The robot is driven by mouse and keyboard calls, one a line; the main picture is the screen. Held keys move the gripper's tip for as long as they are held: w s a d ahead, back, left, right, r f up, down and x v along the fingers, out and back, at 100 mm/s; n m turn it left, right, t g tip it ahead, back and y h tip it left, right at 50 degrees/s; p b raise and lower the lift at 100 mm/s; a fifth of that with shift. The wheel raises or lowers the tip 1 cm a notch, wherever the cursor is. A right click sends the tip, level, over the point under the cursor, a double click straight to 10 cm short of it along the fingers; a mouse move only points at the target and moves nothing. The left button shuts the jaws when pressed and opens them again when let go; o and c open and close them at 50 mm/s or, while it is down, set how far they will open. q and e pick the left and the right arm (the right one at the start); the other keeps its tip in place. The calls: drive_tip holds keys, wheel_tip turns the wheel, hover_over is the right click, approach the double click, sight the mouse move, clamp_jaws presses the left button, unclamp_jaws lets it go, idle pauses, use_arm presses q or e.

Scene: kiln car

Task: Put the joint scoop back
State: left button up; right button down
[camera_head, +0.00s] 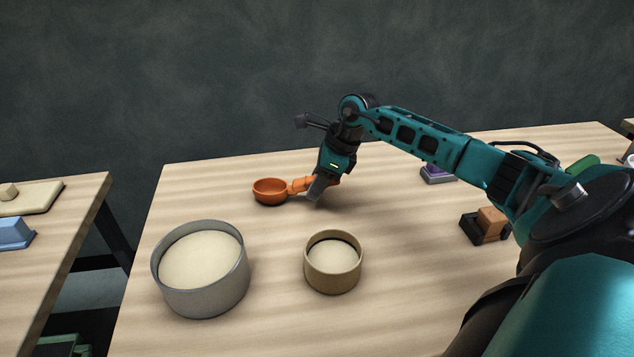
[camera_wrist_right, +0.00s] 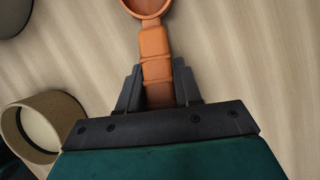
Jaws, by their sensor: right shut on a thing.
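The joint scoop (camera_head: 270,191) is orange, with a round bowl and a jointed-looking handle. It is at the back left part of the wooden table, bowl pointing left. My right gripper (camera_head: 316,190) is shut on its handle; the fingers sit on both sides of the handle in the right wrist view (camera_wrist_right: 158,88). The scoop is at or just above the table top; I cannot tell if it touches. The bowl is cut off at the top of the right wrist view. My left gripper is not in view.
A large grey round tub (camera_head: 204,304) and a smaller tan pot (camera_head: 333,280), both with pale filling, stand in front of the scoop. A dark holder with an orange-brown block (camera_head: 492,222) and a purple item (camera_head: 437,174) are to the right. A side table (camera_head: 75,222) stands left across a gap.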

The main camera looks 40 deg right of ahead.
drive_tip(key=shift+f, duration=0.15)
drive_tip(key=c, duration=0.7)
unclamp_jaws()
drive_tip(key=shift+p+v, duration=2.2)
drive_tip(key=shift+v, duration=1.85)
